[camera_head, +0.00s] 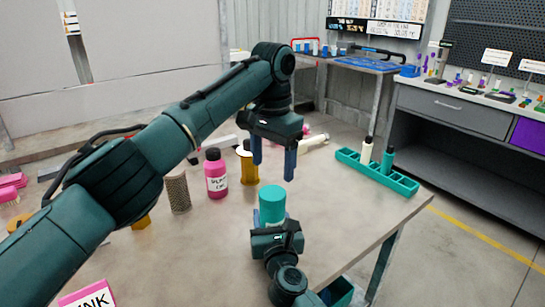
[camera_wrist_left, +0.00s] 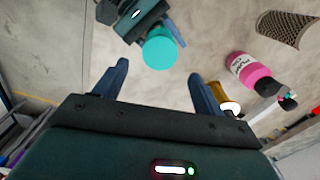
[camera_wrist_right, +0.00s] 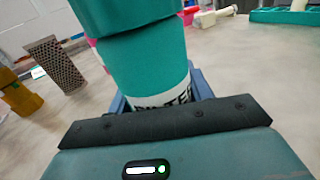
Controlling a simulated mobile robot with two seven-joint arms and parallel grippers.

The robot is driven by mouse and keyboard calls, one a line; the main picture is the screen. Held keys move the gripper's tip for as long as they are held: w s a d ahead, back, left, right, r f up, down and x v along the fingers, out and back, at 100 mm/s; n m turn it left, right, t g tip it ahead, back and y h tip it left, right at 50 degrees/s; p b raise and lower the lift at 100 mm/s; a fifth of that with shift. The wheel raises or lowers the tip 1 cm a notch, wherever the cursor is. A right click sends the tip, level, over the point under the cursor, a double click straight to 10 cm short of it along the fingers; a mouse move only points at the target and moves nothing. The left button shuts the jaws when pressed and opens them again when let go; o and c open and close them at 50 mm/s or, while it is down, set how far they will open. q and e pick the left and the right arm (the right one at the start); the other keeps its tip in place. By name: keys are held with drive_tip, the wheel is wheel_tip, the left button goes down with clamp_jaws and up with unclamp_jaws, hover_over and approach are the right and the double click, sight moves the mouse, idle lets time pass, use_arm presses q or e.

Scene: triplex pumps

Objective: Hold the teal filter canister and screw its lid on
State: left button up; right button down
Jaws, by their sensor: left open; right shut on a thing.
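The teal canister (camera_head: 272,212) stands upright over the near part of the table, with a white lettered label low on its body (camera_wrist_right: 150,70). A wider teal lid (camera_wrist_right: 125,12) sits on top of it; I cannot tell how tightly. The round teal lid top (camera_wrist_left: 160,48) also shows in the left wrist view. My right gripper (camera_head: 276,232) is shut on the canister's lower body from the near side, its fingers partly hidden. My left gripper (camera_head: 273,172) is open and empty, pointing down above the lid, apart from it.
A pink bottle (camera_head: 216,178), a yellow-brown part (camera_head: 249,168) and a perforated cylinder (camera_head: 177,192) stand left of the canister. A teal rack (camera_head: 375,175) holding upright parts is at the right edge of the table (camera_head: 345,215). The table between canister and rack is clear.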

sight(272, 192)
use_arm(q)
drive_tip(key=n, duration=0.7)
drive_tip(key=shift+r, duration=0.3)
drive_tip(key=shift+f, duration=4.05)
drive_tip(key=c, duration=1)
drive_tip(key=shift+m, duration=0.9)
use_arm(e)
drive_tip(key=shift+f, duration=0.1)
use_arm(q)
drive_tip(key=o, duration=1.2)
drive_tip(key=shift+r, duration=0.1)
